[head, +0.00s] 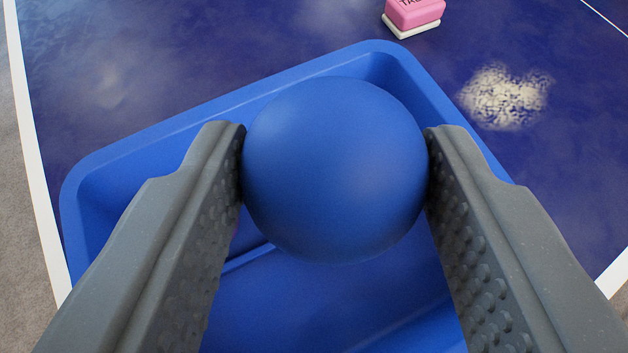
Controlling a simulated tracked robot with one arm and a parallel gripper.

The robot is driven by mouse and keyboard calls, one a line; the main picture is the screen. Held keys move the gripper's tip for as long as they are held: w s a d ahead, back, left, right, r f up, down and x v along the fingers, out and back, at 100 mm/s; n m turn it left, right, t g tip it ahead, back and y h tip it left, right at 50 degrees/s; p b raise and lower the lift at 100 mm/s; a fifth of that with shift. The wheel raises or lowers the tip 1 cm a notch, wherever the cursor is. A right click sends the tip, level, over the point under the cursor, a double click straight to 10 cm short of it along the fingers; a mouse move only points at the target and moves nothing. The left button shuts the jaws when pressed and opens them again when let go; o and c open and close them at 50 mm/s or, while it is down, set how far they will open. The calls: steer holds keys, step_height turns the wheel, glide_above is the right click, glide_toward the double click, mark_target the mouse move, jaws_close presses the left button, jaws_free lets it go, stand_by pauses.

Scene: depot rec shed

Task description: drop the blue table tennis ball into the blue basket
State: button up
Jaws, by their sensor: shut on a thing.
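The blue table tennis ball (335,170) is held between the two grey fingers of my gripper (335,165), close to the camera. My gripper is shut on it, with a finger touching each side. The blue basket (130,165) lies below the ball on the dark blue table. Its far rim and left rim show around the ball and fingers. The ball appears over the basket's opening; its height above the basket floor is hard to tell. Part of the basket's floor is hidden behind the ball and fingers.
A pink block on a white base (413,14) sits on the table beyond the basket. A pale speckled patch (505,96) marks the table to the right. The table's white-lined edge (35,170) runs along the left, with grey floor outside it.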

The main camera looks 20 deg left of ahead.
steer(key=shift+f+b, duration=0.45)
steer(key=shift+f, duration=0.95)
steer(key=o, duration=1)
steer(key=shift+o, duration=0.2)
steer(key=shift+s, duration=0.1)
steer(key=p+v, duration=0.1)
steer(key=v, duration=1.2)
steer(key=shift+s+r+p, duration=0.2)
steer(key=shift+s+p, duration=0.05)
steer(key=shift+p, duration=0.1)
steer(key=shift+d, duration=0.1)
